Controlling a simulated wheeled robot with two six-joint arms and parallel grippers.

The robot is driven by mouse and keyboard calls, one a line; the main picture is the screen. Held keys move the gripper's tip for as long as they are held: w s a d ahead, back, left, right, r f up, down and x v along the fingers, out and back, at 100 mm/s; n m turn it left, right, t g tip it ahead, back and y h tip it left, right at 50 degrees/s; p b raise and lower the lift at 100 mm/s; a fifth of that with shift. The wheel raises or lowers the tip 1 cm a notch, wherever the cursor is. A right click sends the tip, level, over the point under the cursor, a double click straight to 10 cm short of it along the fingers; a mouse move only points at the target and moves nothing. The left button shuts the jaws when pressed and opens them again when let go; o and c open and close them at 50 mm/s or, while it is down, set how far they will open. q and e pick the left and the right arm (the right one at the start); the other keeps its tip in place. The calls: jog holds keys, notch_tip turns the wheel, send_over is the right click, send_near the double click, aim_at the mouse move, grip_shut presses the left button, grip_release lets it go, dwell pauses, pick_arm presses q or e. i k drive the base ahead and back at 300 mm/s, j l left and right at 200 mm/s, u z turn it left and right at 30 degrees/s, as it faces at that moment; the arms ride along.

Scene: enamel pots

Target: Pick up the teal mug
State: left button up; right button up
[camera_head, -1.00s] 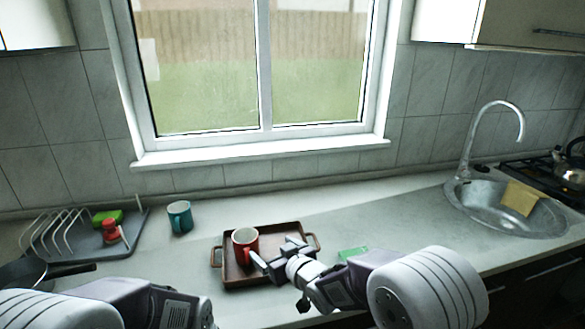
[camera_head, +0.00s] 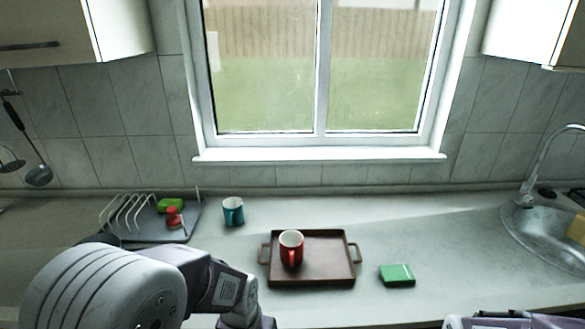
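The teal mug (camera_head: 233,212) stands upright on the counter, behind and left of the brown tray (camera_head: 327,272). Its inside looks pale. My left arm comes in at the lower left, in front of the mug and apart from it; its gripper is below the bottom edge of the picture. My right arm shows only as a small part at the bottom right corner, and its gripper is out of view. Nothing touches the teal mug.
A red mug (camera_head: 291,247) stands on the tray. A green sponge (camera_head: 397,275) lies right of the tray. A dish rack (camera_head: 190,226) with green and red items stands left of the teal mug. The sink (camera_head: 545,235) is at the right. The counter behind the tray is clear.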

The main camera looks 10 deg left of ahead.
aim_at(233, 207)
jog(key=i+j+u, duration=0.1)
jog(key=j+u, duration=0.25)
jog(key=i+j+u, duration=0.15)
jog(key=j+u, duration=0.2)
jog(key=i+j+u, duration=0.15)
jog(key=j+u, duration=0.25)
